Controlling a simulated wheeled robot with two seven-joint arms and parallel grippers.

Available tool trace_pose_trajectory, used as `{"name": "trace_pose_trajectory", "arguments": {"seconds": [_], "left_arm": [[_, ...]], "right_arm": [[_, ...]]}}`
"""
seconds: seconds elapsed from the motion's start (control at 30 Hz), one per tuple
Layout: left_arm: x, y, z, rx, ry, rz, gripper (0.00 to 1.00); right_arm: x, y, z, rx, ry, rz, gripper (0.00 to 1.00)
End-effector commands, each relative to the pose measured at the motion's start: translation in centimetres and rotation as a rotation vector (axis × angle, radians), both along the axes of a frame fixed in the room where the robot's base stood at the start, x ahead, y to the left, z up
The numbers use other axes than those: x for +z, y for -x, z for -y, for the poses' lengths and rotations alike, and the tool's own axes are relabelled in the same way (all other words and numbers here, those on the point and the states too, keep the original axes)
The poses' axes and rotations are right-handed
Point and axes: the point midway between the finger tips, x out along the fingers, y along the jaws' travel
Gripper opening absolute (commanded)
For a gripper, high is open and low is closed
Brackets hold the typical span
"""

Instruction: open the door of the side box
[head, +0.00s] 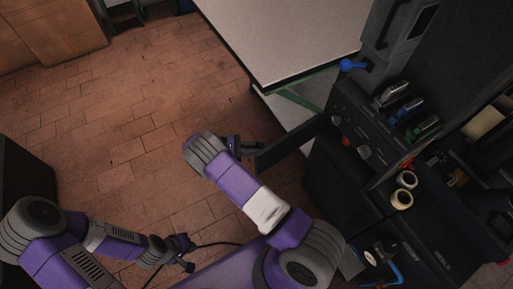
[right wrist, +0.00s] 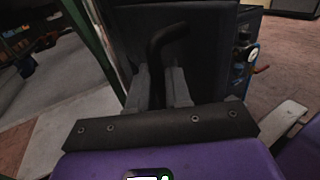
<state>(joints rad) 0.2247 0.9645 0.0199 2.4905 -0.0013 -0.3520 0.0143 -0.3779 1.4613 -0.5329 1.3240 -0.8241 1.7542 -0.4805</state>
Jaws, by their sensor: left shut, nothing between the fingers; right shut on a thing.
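The side box (head: 340,180) is a dark cabinet on the machine at the right. Its dark door (head: 290,145) stands swung out from the box toward the left, its outer end beside my right gripper (head: 248,147). In the right wrist view the fingers of my right gripper (right wrist: 161,88) are shut on the black bent door handle (right wrist: 165,38), with the dark door panel (right wrist: 212,50) behind it. My left gripper (head: 183,252) is shut and empty, low above the brick floor and away from the door. The inside of the box is hidden in both views.
A pale table (head: 285,35) with a green frame stands behind the door. The machine carries levers with blue and green handles (head: 415,118) and tape rolls (head: 403,190). Wooden cabinets (head: 60,30) stand far left.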

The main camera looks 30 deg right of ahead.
Motion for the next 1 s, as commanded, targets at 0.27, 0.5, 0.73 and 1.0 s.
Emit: {"name": "trace_pose_trajectory", "arguments": {"seconds": [0.27, 0.5, 0.73, 1.0], "left_arm": [[-0.06, 0.02, -0.01, 0.000, 0.000, 0.000, 0.00], [-0.05, 0.02, -0.01, 0.000, 0.000, 0.000, 0.00], [-0.05, 0.01, 0.01, 0.000, 0.000, 0.000, 0.00], [0.00, 0.01, -0.01, 0.000, 0.000, 0.000, 0.00]], "right_arm": [[0.11, 0.19, 0.76, -0.028, 0.013, -0.009, 0.00], [0.12, 0.20, 0.77, -0.027, 0.013, -0.009, 0.00], [0.08, 0.12, 0.48, -0.024, 0.010, -0.006, 0.35], [0.01, -0.14, -0.08, -0.021, 0.008, -0.003, 0.35]]}}
